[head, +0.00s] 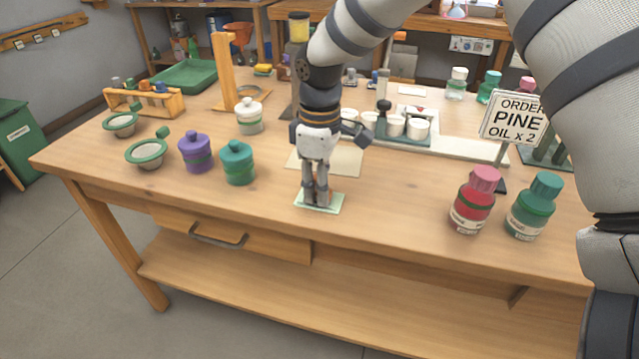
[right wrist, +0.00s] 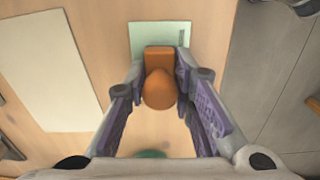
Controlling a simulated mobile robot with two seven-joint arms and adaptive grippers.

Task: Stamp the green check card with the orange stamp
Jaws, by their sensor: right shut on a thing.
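The pale green check card (head: 334,206) lies flat near the front edge of the table. It also shows in the right wrist view (right wrist: 145,32). My right gripper (head: 317,198) points down over the card. It is shut on the orange stamp (right wrist: 159,88), whose round knob and square base show between the fingers in the right wrist view. The base overlaps the card in that view; I cannot tell whether it touches it. The fingers hide the stamp in the head view. My left gripper is not in view.
A beige sheet (head: 340,163) lies behind the card. A purple jar (head: 195,153) and a teal jar (head: 238,164) stand to the left. A red bottle (head: 472,203), a green bottle (head: 530,208) and an order sign (head: 513,118) stand to the right. The table beside the card is clear.

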